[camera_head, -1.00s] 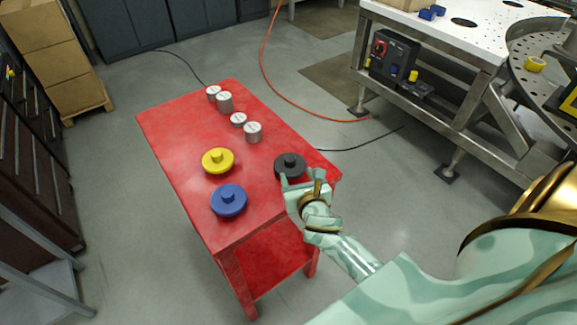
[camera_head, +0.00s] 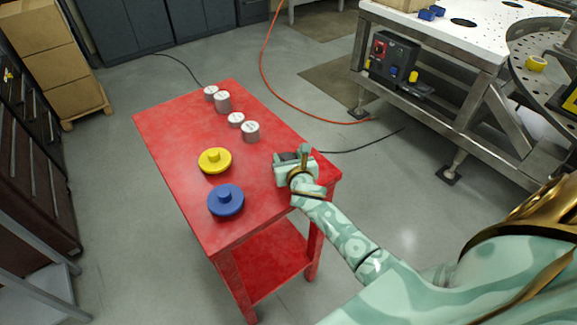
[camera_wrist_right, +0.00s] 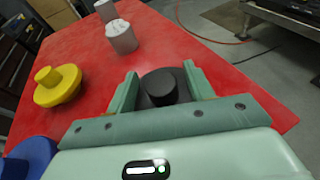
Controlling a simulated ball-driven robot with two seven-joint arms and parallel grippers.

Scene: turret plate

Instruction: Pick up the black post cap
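The black post cap (camera_wrist_right: 160,87) lies on the red table (camera_head: 180,118) near its right edge. In the head view it (camera_head: 287,157) is mostly hidden by my right gripper (camera_head: 292,158). In the right wrist view my right gripper (camera_wrist_right: 160,85) is open, with one finger on each side of the cap's round knob. Gaps show between the knob and both fingers, and part of the wide flange lies under them. I cannot tell whether the fingers touch the flange. My left gripper is not in view.
A yellow cap (camera_head: 215,160) and a blue cap (camera_head: 225,199) stand left of the gripper. Several silver cylinders, one near the middle (camera_head: 251,131), stand farther back. A metal workbench (camera_head: 440,50) stands beyond the table at the right.

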